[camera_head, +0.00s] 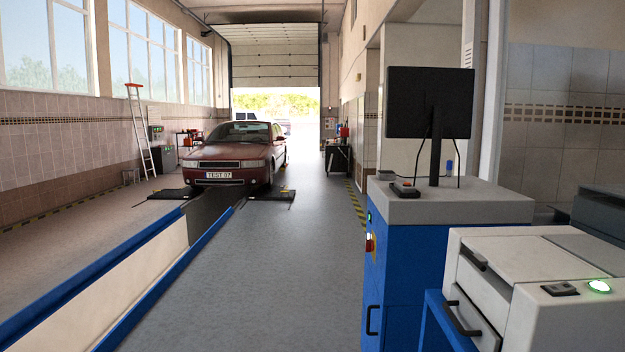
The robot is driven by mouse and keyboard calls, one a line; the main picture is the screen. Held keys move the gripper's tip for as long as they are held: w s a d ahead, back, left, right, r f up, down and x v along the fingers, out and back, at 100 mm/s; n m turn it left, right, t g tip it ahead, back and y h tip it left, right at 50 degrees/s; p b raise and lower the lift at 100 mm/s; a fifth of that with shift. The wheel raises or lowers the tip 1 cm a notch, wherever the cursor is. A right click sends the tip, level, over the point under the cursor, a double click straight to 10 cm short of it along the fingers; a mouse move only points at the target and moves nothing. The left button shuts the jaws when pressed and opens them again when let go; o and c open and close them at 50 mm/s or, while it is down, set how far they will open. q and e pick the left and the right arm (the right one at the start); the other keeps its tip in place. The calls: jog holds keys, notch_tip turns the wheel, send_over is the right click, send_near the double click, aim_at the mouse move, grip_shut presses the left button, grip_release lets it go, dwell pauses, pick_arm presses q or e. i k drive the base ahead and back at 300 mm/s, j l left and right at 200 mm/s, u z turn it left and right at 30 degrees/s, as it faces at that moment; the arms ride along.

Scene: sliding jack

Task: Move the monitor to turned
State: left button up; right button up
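The monitor (429,101) is a black flat screen on a thin dark stand. It stands upright on the grey top of a blue cabinet (440,246) at the right of the head view. Its plain dark face shows; I cannot tell for sure whether this is the back or a switched-off screen. A cable hangs beside the stand. Neither my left gripper nor my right gripper is in view, and nothing touches the monitor.
A white machine with drawers (540,285) stands at front right. A blue-edged pit (160,255) runs along the left towards a red car (235,155). The grey floor (290,270) between is clear.

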aim_at(412, 92)
jog(key=i+j+z, duration=0.15)
jog(key=i+z, duration=0.15)
jog(key=i, duration=0.2)
jog(key=i+j+z, duration=0.3)
jog(key=i, duration=0.5)
jog(key=j+u, duration=0.05)
